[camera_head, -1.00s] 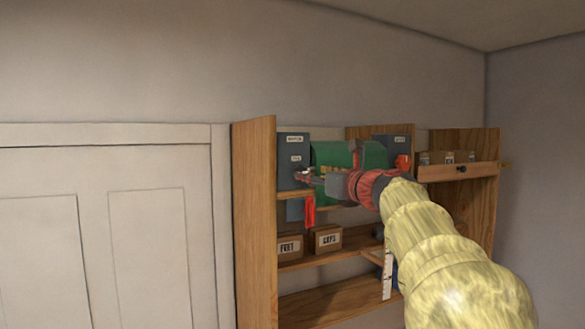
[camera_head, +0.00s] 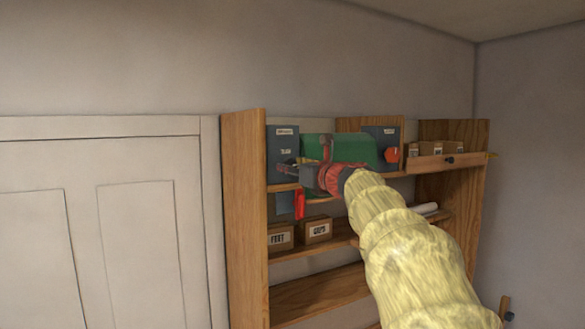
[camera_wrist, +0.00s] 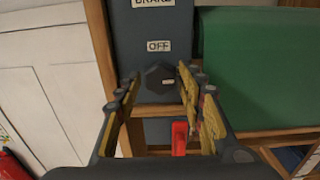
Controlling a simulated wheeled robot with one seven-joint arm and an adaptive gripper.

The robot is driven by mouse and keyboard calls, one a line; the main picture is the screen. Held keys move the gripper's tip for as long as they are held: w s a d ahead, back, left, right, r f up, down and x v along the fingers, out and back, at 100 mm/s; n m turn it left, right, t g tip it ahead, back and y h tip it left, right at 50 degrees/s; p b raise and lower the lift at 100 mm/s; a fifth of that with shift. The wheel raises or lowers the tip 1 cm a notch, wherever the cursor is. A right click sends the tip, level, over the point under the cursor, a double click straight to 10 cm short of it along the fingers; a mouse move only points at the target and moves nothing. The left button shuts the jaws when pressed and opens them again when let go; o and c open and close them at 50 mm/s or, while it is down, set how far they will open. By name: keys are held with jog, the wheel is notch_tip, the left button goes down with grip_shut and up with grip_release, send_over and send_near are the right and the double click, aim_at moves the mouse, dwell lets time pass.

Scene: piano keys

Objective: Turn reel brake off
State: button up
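The brake panel (camera_wrist: 150,30) is a dark grey box labelled BRAKE, with an OFF label (camera_wrist: 157,46) below. It also shows at the left of the shelf unit in the head view (camera_head: 283,141). A dark angular knob (camera_wrist: 154,88) with a pale pointer mark sits under the OFF label; the mark lies at its right side. My gripper (camera_wrist: 158,76) is open, with one finger on each side of the knob. Contact between fingers and knob cannot be told. In the head view my gripper (camera_head: 288,170) reaches the panel's lower part and hides the knob.
A green drum (camera_wrist: 250,60) stands right of the panel. A red tag-like piece (camera_wrist: 179,138) hangs below. Another grey panel with a red knob (camera_head: 391,154) and a drawer (camera_head: 432,164) are farther right. Labelled boxes (camera_head: 315,230) stand on the shelf beneath. A wooden side board (camera_head: 243,220) bounds the left.

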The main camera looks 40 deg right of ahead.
jog(key=c, duration=0.8)
jog(key=shift+n+b, duration=0.4)
jog(key=n+b, duration=1.2)
jog(key=n, duration=0.5)
jog(key=shift+d, duration=0.15)
jog(key=shift+n, duration=0.3)
jog(key=o, duration=1.1)
jog(key=shift+r, duration=0.1)
